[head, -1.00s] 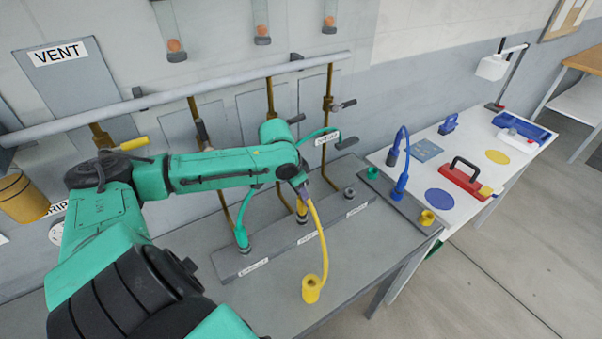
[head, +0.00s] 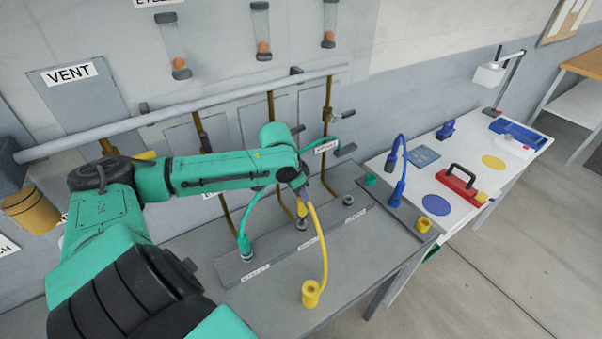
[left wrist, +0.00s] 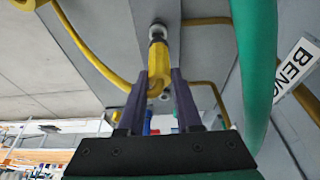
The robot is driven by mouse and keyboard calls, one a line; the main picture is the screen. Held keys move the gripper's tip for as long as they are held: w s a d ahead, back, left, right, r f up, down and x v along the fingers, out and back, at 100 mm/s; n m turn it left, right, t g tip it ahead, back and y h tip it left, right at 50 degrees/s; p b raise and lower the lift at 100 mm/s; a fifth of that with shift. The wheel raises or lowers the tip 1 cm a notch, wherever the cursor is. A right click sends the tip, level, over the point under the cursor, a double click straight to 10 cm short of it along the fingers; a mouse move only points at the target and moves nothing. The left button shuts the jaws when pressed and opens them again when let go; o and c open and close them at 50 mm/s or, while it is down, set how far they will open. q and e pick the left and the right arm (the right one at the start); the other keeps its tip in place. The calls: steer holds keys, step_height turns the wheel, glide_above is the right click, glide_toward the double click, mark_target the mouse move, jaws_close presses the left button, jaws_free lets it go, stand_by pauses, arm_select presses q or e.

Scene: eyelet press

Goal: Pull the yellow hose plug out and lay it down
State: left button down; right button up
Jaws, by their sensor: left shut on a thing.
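My left gripper (left wrist: 159,98) is shut on the yellow hose plug (left wrist: 158,66); its two dark fingers lie on either side of the plug. In the head view the gripper (head: 300,188) points down over the middle socket (head: 302,224) of the grey strip, with the yellow plug (head: 302,209) upright just above or at that socket. Whether the metal tip is still seated I cannot tell. The yellow hose (head: 321,240) curves from the gripper to a yellow fitting (head: 311,294) near the bench front. My right gripper is not in view.
A green hose plug (head: 244,246) stands in the left socket, its hose arching close behind my arm. A blue hose (head: 403,150) stands on the dark strip at right. Bare grey bench lies in front.

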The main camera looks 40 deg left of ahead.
arm_select(q)
steer(key=shift+r+p, duration=0.35)
steer(key=shift+r, duration=1.4)
